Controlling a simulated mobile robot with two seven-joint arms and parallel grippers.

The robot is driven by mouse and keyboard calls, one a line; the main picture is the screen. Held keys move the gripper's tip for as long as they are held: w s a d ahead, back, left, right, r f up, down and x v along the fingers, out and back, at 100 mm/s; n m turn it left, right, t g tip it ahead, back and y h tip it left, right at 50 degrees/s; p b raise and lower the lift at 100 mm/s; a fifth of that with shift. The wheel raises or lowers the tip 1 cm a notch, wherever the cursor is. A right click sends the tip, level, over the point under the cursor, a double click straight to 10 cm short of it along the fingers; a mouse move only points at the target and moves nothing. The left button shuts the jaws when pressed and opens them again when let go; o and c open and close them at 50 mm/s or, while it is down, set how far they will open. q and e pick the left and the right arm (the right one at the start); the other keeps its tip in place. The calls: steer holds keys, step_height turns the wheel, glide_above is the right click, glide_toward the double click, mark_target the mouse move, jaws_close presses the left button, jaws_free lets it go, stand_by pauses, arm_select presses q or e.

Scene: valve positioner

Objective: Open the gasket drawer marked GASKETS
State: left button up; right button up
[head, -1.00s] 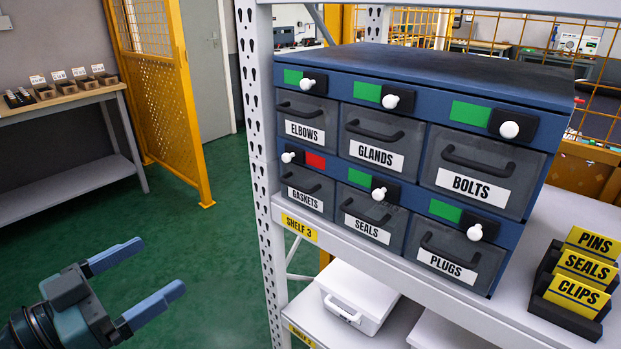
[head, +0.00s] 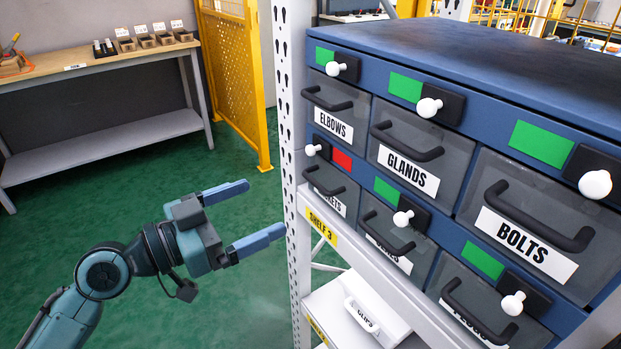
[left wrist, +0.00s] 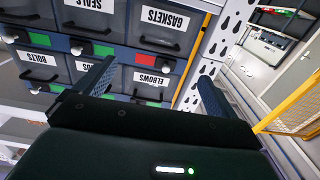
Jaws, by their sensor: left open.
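The GASKETS drawer (head: 326,181) is the grey lower-left drawer of a blue cabinet (head: 480,55) and looks shut. Its handle (head: 322,183) covers part of its label in the head view. Above it are a red patch (head: 341,159) and a white knob (head: 312,150) on the patch's left. In the left wrist view the GASKETS label (left wrist: 165,18) shows upside down, with the red patch (left wrist: 147,58) beneath. My left gripper (head: 264,208) is open and empty, left of the drawer and apart from it, its fingers pointing toward the cabinet side. My right gripper is out of view.
A white perforated post (head: 292,120) stands between my left gripper and the drawers. The other drawers have green patches with knobs at their right. A white box (head: 372,318) sits on the lower shelf. A workbench (head: 100,62) stands back left; green floor lies open.

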mark_target(313, 184)
arm_select(q)
steer(key=p+x, duration=0.2)
steer(key=x, duration=0.8)
steer(key=shift+w+d, duration=0.15)
steer(key=shift+d, duration=0.05)
steer(key=shift+a, duration=0.1)
steer(key=c, duration=1.4)
